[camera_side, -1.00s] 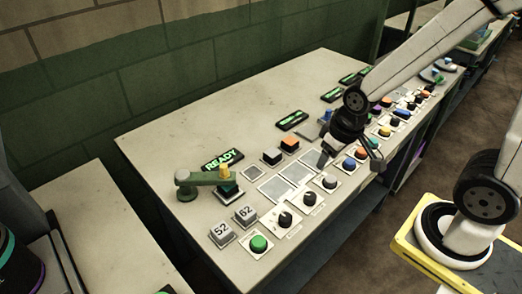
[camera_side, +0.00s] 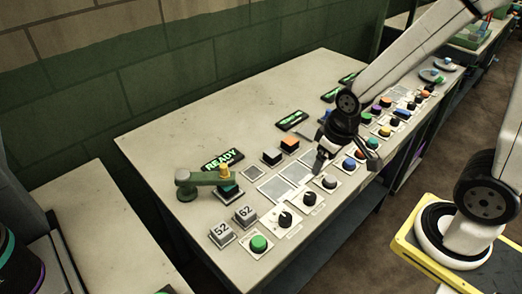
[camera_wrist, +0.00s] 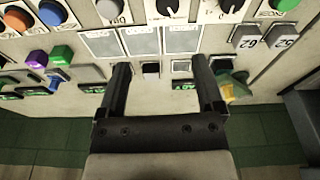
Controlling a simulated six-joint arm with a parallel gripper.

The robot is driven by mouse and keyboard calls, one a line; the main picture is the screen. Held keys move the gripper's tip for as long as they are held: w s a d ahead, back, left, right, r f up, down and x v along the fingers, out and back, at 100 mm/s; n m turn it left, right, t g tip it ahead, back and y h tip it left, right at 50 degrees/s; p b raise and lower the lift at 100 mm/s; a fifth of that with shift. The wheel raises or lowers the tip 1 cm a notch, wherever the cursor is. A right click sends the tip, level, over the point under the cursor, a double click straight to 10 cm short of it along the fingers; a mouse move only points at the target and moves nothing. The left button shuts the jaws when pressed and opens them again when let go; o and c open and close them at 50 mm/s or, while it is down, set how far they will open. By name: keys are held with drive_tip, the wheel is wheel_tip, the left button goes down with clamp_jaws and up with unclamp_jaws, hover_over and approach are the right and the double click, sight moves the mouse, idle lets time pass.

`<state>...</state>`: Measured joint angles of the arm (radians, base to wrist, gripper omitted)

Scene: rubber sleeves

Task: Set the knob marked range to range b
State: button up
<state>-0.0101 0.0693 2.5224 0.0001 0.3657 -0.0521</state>
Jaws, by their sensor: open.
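Two black knobs stand in the panel's front row: one with a white pointer (camera_side: 284,218) beside the green button, and a second black knob (camera_side: 309,199) to its right. In the wrist view, the pointer knob (camera_wrist: 231,4) and the second black knob (camera_wrist: 168,8) are at the top edge, partly cut off. Their labels are too small to read, so I cannot tell which is marked range. My gripper (camera_side: 346,160) is open and empty above the panel, to the right of both knobs. Its two fingers (camera_wrist: 161,66) reach toward the grey plates in the wrist view.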

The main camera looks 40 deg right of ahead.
sight(311, 196)
drive_tip(key=shift+w+a+f+n+g, duration=0.2)
drive_tip(key=shift+f+n+g, duration=0.2)
drive_tip(key=shift+f, duration=0.45)
drive_tip(key=shift+w+a+f+n+g, duration=0.25)
drive_tip(key=shift+f+n+g, duration=0.15)
drive_tip(key=shift+f, duration=0.4)
drive_tip(key=shift+w+a+f+n+g, duration=0.25)
drive_tip(key=shift+f+n, duration=0.25)
drive_tip(key=shift+f, duration=0.35)
drive_tip(key=shift+d+f, duration=0.15)
drive_tip(key=shift+f, duration=0.05)
drive_tip(key=shift+f, duration=3.7)
clamp_jaws()
